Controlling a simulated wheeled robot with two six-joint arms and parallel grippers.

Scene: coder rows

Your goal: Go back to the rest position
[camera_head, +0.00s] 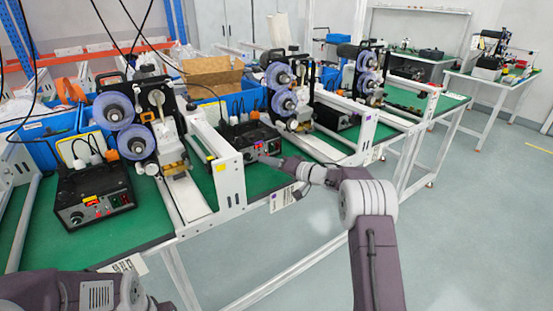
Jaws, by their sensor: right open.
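My right arm reaches from the bottom right to the green bench (80,232). Its gripper (263,158) is small in the picture, open, at the front of the middle black control box (250,138) with lit red buttons. I cannot tell whether it touches the box. Nothing shows between its fingers. Part of my left arm shows at the bottom left corner; its gripper is out of view.
Coder machines with blue reels (115,110) stand in a row on the bench. A white frame post (230,182) stands left of my right gripper. Another black control box (93,193) is at the left. The grey floor (460,230) at the right is clear.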

